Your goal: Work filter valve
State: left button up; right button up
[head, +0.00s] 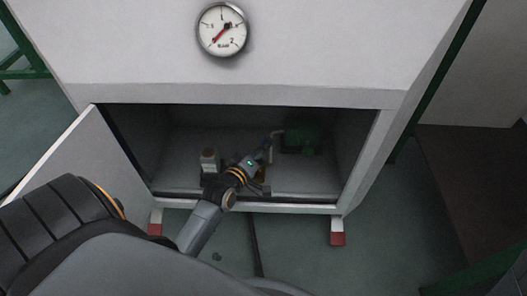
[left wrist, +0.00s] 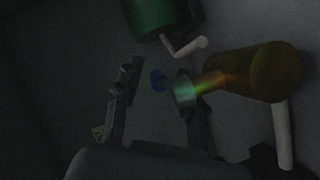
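An amber-brown filter body (left wrist: 262,72) lies at the right of the dark left wrist view. A short stem with a pale collar (left wrist: 184,93) points left from it and ends in a small blue valve knob (left wrist: 158,80). My left gripper (left wrist: 162,78) is open, one finger on each side of the knob. The right finger is close to the collar, and I cannot tell whether it touches. In the head view my left gripper (head: 265,149) reaches into the open cabinet (head: 225,138), and my wrist hides most of the filter. My right gripper is out of view.
A green cylinder (head: 303,138) with a bent white pipe sits at the cabinet's back right. A pale round part (head: 209,157) stands left of my wrist. The cabinet door (head: 85,150) is open at the left. A pressure gauge (head: 222,29) is above.

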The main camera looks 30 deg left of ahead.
pick_arm(q)
jog(key=shift+w+f, duration=0.1)
jog(key=shift+w, duration=0.35)
grip_shut()
jog(key=shift+h, duration=0.3)
jog(key=shift+w+d+m, duration=0.1)
jog(key=shift+m, duration=0.3)
jog(key=shift+d+m+h, duration=0.2)
jog(key=shift+m+h, duration=0.2)
jog(key=shift+h, duration=0.4)
grip_release()
jog(key=shift+w, duration=0.1)
